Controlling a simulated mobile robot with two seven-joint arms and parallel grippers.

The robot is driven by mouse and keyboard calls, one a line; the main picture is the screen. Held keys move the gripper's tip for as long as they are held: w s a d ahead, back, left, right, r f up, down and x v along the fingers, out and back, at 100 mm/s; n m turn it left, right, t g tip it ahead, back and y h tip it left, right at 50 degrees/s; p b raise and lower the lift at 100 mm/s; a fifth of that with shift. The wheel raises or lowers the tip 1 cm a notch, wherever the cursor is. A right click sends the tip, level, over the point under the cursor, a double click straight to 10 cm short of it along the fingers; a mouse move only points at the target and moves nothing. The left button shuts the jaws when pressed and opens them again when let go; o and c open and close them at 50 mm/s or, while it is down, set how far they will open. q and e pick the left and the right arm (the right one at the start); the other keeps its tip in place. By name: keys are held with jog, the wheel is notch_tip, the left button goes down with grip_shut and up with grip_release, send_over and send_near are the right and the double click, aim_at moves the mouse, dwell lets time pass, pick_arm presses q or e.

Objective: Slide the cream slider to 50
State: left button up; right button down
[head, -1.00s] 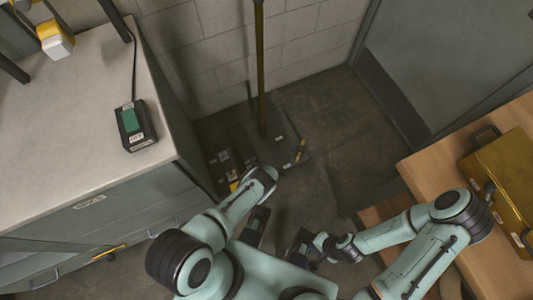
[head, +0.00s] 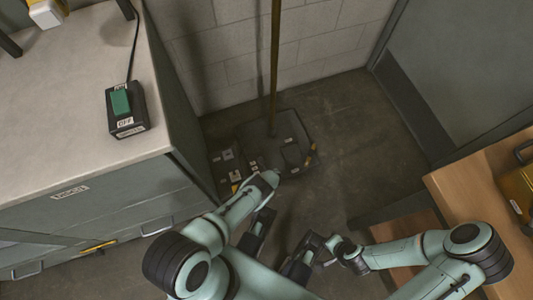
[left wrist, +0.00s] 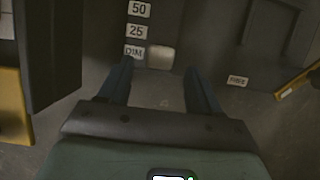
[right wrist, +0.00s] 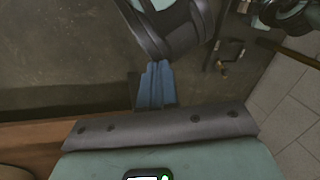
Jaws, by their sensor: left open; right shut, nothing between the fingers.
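The cream slider (left wrist: 160,57) is a small pale block beside the DIM label (left wrist: 135,52) in the left wrist view. The 25 label (left wrist: 136,31) and 50 label (left wrist: 139,9) stand above DIM on the dark panel. My left gripper (left wrist: 158,70) is open, with one finger on each side just below the slider; contact cannot be told. In the head view the dark lamp base (head: 295,155) lies on the floor, and the slider is too small to pick out. My right gripper (right wrist: 158,68) is shut and empty, away from the slider.
A pole (head: 274,70) rises from the base. A grey cabinet with a pale worktop (head: 60,120) stands left, bearing a green switch box (head: 124,110). A wooden bench (head: 475,205) with a yellow case (head: 519,188) is right. Floor is clear right of the base.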

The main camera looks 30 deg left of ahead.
pick_arm(q)
jog(key=b+x, duration=0.2)
jog(key=x, duration=0.1)
jog(key=shift+w+a+f, duration=0.1)
jog(key=shift+f, duration=0.2)
jog(key=shift+w+f+b, duration=0.1)
jog(key=shift+f+b, duration=0.05)
jog(key=shift+b, duration=0.25)
pick_arm(e)
jog(key=w+d+f+t+h, duration=0.1)
jog(key=w+d+f, duration=0.1)
jog(key=w, duration=0.3)
jog(key=shift+w+d+f+t, duration=0.3)
jog(key=shift+d+f, duration=0.1)
jog(key=shift+f, duration=0.45)
pick_arm(q)
grip_shut()
pick_arm(e)
jog(key=shift+s, duration=0.1)
